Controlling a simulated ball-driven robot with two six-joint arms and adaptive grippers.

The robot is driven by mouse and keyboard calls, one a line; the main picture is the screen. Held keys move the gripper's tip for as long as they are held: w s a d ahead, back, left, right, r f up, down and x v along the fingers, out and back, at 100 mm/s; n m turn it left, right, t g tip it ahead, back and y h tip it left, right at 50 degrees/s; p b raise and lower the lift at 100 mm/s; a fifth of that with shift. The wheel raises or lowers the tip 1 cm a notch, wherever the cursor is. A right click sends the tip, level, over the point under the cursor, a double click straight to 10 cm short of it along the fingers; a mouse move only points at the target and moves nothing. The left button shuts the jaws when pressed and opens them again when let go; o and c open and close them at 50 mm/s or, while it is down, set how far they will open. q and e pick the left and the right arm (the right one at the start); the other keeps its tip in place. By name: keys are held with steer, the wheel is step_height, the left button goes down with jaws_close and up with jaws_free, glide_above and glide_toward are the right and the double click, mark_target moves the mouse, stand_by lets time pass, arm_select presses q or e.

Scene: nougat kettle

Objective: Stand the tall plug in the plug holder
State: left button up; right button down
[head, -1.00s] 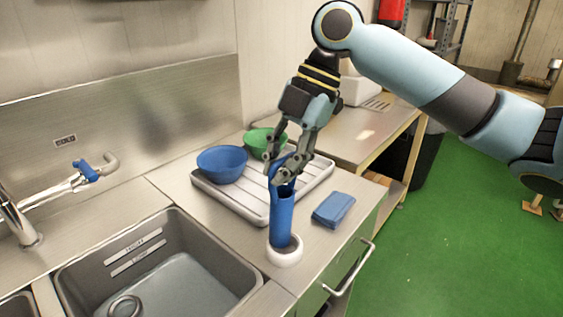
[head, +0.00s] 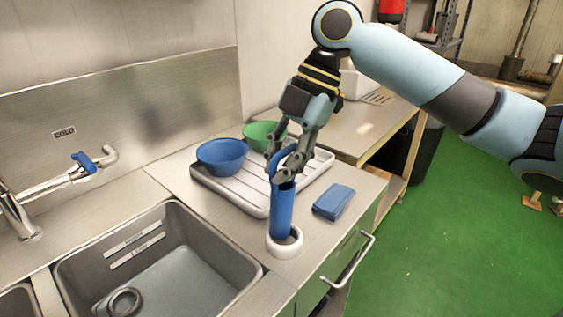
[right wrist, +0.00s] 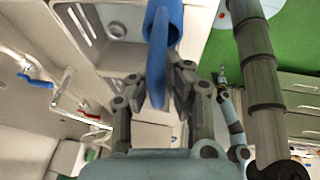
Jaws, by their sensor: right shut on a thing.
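The tall plug (head: 282,212) is a blue upright cylinder with a loop handle on top. My right gripper (head: 284,167) is shut on the handle, above the cylinder. The plug holder (head: 284,250) is a white ring on the steel counter. The plug's lower end shows at the ring's opening, toward its left side; I cannot tell how deep it sits or whether it touches the bottom. In the right wrist view the blue plug (right wrist: 168,14) points away from the fingers, with its handle between them. My left gripper is not in view.
A grey ribbed tray (head: 254,202) behind the plug carries a blue bowl (head: 221,158) and a green bowl (head: 263,134). A folded blue cloth (head: 334,202) lies right of the plug. The sink (head: 160,270) is at the left, and the counter's front edge is close on the right.

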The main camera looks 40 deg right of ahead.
steer(key=shift+d+f, duration=0.15)
steer(key=shift+f, duration=0.6)
steer(key=shift+s, duration=0.1)
